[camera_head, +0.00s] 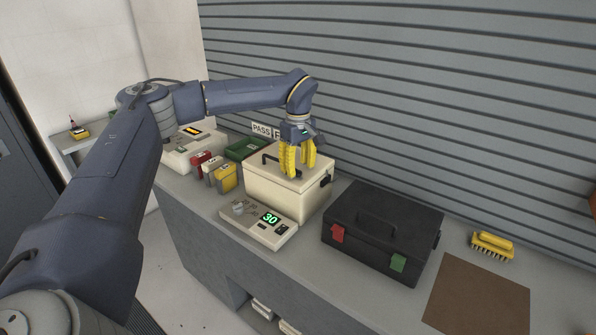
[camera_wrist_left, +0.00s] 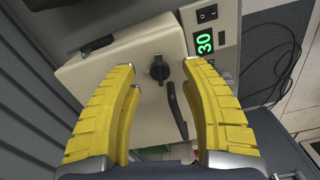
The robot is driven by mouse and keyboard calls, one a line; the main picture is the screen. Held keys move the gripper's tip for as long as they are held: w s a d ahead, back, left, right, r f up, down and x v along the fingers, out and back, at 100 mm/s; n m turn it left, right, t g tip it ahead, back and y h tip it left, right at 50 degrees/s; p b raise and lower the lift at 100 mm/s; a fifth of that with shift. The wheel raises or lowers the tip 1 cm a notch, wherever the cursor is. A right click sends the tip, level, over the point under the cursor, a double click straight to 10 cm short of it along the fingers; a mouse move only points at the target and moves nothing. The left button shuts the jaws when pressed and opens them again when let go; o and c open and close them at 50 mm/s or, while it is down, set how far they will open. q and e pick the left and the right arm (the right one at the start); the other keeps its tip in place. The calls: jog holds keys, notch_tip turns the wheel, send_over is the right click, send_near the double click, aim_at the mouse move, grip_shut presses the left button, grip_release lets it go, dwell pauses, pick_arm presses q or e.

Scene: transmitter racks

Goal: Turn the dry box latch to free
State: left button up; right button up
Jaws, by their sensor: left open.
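The dry box appears to be the cream box (camera_head: 275,190) on the bench, with a black bar handle (camera_head: 268,160) on its lid. In the left wrist view a round black knob (camera_wrist_left: 159,69) sits on the lid, near the bar handle (camera_wrist_left: 177,112); it looks like the latch. My left gripper (camera_head: 298,163) points down just over the lid, yellow fingers spread. In the wrist view the knob lies between the fingertips with gaps on both sides. The fingers hide the knob in the head view. My right gripper is not in view.
A unit with a green "30" readout (camera_head: 262,226) stands in front of the box. A black case (camera_head: 372,240) with red and green latches stands to the right. A yellow brush (camera_head: 492,245) and brown mat (camera_head: 478,295) lie further right. Small coloured packs (camera_head: 222,178) stand left.

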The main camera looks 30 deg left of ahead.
pick_arm(q)
jog(key=shift+f, duration=0.85)
jog(key=shift+c, duration=0.5)
grip_shut()
